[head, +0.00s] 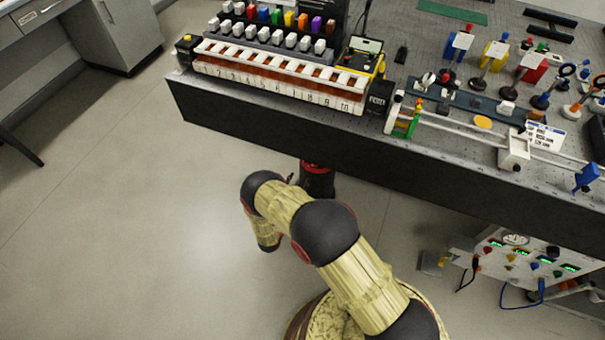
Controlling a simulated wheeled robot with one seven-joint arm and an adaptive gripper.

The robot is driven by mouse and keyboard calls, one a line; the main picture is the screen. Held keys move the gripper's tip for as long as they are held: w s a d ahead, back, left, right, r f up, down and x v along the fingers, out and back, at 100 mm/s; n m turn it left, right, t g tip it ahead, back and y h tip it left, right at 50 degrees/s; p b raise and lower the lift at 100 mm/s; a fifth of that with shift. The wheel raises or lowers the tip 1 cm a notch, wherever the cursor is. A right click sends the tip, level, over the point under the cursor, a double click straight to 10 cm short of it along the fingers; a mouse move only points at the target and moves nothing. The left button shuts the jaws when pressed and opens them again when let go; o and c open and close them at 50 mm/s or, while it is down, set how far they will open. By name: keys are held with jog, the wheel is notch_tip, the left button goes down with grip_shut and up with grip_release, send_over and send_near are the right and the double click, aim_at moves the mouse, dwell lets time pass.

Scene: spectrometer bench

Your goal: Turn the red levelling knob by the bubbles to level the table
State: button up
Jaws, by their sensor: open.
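The optical table (400,148) is a dark-sided bench with a grey perforated top, crossing the upper part of the head view. I cannot pick out the red levelling knob or any bubble levels with certainty. Several small red parts show among the instruments on top, but they are too small to tell apart. My arm is folded in front of the table, over the floor. My gripper is not visible in this view.
A black leg with red trim (318,180) stands under the table's near edge. A row of numbered white keys (280,85) and a rail with a white carriage (515,150) occupy the tabletop. An instrument panel (525,262) stands lower right. The left floor is clear.

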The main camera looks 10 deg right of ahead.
jog(key=shift+v, duration=2.3)
jog(key=s+d+f+m+g+h, duration=0.25)
jog(key=s+d+g, duration=0.25)
jog(key=s+d, duration=0.25)
jog(key=s+d+r+m+g+h, duration=0.1)
jog(key=s+d+r+m+g, duration=0.1)
jog(key=s+r+m+g, duration=0.4)
jog(key=s+a+r+m+g+y+p, duration=0.15)
jog(key=s+r+m+y, duration=0.3)
jog(key=r, duration=0.75)
jog(key=s+a+r+m+g+y+p, duration=0.15)
jog(key=s+r+m+y, duration=0.3)
jog(key=r, duration=0.75)
jog(key=s+a+r+m+g+y+p, duration=0.1)
jog(key=s+a+r+m+g+y, duration=0.25)
jog(key=r, duration=0.95)
jog(key=s+d+r+m+t, duration=0.1)
jog(key=r+m+t, duration=0.1)
jog(key=r, duration=0.4)
jog(key=s+d+r+m+t+y+p, duration=0.1)
jog(key=s+d+r+t, duration=0.1)
jog(key=r, duration=0.4)
jog(key=s+d+r+m+t+p, duration=0.1)
jog(key=s+r+m+t, duration=0.1)
jog(key=r+t, duration=0.2)
notch_tip(320, 180, up, 3)
jog(key=shift+d+f+m+y, duration=0.15)
jog(key=shift+d+m+y, duration=0.05)
jog(key=shift+m+y, duration=0.1)
